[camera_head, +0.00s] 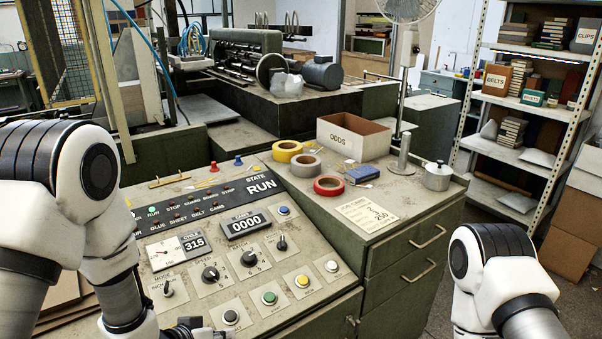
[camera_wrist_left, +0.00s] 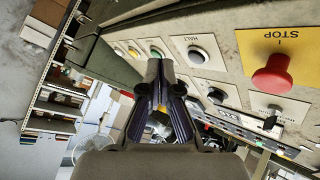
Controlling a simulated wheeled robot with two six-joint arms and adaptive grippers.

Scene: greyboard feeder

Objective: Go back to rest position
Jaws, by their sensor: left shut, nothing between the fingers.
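My left arm comes in from the left over the control panel (camera_head: 200,285). My left gripper (camera_head: 195,326) shows only in part at the bottom edge, near the panel's front buttons. In the left wrist view its two dark fingers (camera_wrist_left: 160,70) are together and empty, in front of the panel (camera_wrist_left: 215,48). A red STOP button (camera_wrist_left: 272,76) on a yellow plate is right of the fingers, apart from them. A black HALT button (camera_wrist_left: 197,55) is nearer. My right arm shows at the lower right of the head view; its gripper is out of the picture.
A loaded shelf rack (camera_head: 518,105) stands at the right. Floor (camera_head: 445,210) shows between cabinet and rack.

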